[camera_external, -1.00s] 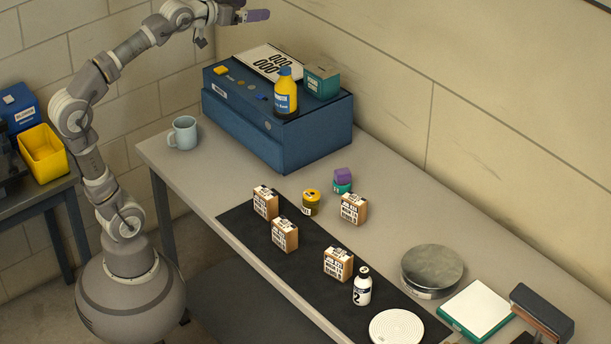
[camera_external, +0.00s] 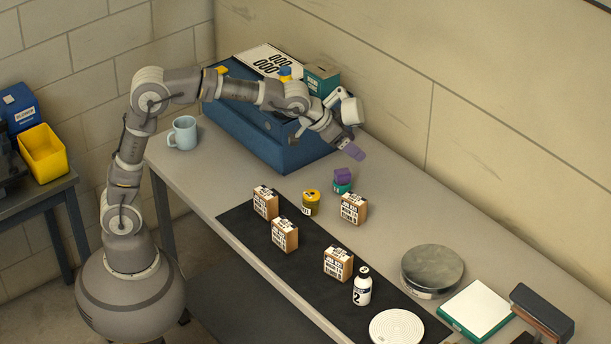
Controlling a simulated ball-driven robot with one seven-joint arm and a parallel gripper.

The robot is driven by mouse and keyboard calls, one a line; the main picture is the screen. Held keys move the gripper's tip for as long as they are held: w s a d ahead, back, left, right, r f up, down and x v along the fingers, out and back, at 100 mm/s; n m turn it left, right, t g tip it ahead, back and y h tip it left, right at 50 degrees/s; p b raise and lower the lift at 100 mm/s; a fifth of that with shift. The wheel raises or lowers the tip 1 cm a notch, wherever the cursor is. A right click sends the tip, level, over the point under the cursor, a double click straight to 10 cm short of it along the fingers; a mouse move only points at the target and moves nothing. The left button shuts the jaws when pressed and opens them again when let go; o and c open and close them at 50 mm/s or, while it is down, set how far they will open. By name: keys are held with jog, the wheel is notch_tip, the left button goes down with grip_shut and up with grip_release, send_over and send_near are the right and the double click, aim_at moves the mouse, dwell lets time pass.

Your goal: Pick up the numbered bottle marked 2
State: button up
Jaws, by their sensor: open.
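The bottle marked 2 (camera_external: 362,290) is white with a dark shoulder and a white cap. It stands upright on the black mat (camera_external: 240,222) near its right end, beside a brown labelled box. My gripper (camera_external: 354,152) has purple fingertips and is up in the air above the far part of the table, in front of the blue case. It is well apart from the bottle, up and behind it in the picture. The gripper is open, and I see nothing held in it.
Several brown boxes (camera_external: 285,235) and a yellow jar (camera_external: 311,203) stand around the bottle's left. A white coiled disc (camera_external: 396,327) lies just in front of it. A round metal tin (camera_external: 432,270) and a white-topped green box (camera_external: 474,310) are to the right. A mug (camera_external: 183,133) stands far left.

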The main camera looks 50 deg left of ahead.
jog(key=s+d+f+m+g, duration=0.1)
jog(key=s+d+f+g, duration=0.15)
jog(key=d+f, duration=0.4)
jog(key=s+d+f+m+g, duration=0.1)
jog(key=s+d+f, duration=0.35)
jog(key=f, duration=0.35)
jog(key=m+y, duration=0.1)
send_near(363, 282)
notch_tip(363, 282, down, 4)
jog(key=w+a, duration=0.1)
jog(key=w, duration=0.2)
jog(key=shift+g, duration=0.45)
jog(key=x, duration=0.2)
jog(key=b+x, duration=0.1)
jog(key=x, duration=0.2)
jog(key=b+x, duration=0.1)
jog(key=x, duration=0.1)
jog(key=shift+s+d+f, duration=0.1)
jog(key=shift+d+f, duration=0.15)
jog(key=shift+d, duration=0.1)
jog(key=shift+r, duration=0.15)
jog(key=c, duration=1.2)
jog(key=shift+r, duration=0.1)
